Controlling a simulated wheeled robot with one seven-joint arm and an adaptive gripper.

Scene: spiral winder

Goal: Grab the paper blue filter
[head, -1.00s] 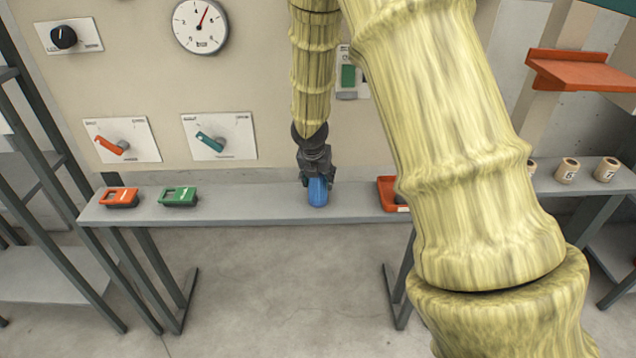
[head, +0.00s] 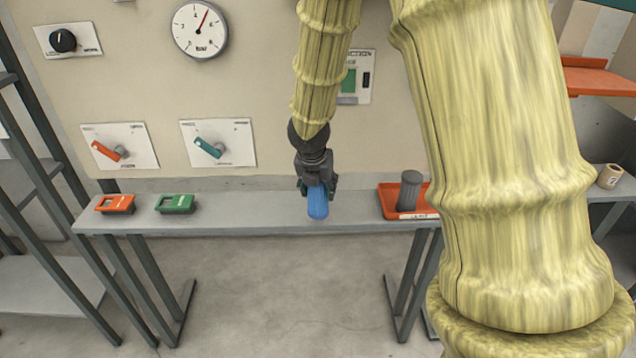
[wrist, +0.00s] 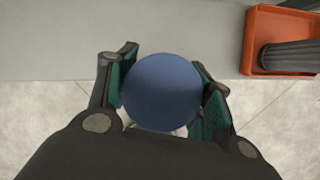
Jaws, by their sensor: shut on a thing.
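The blue paper filter (head: 318,204) is a blue cylinder hanging upright below my gripper (head: 317,184) in the head view. My gripper is shut on it, with one finger on each side. In the wrist view the filter's round blue end (wrist: 162,92) sits between the two green-padded fingers of my gripper (wrist: 161,95). In that view the floor shows beneath it, just off the front edge of the grey bench (head: 260,220).
An orange tray (head: 390,200) on the bench at right holds a dark grey cylinder (head: 409,190). An orange item (head: 116,204) and a green item (head: 175,204) lie at the bench's left. The bench between them is clear. Wall panels with levers and a gauge (head: 200,31) stand behind.

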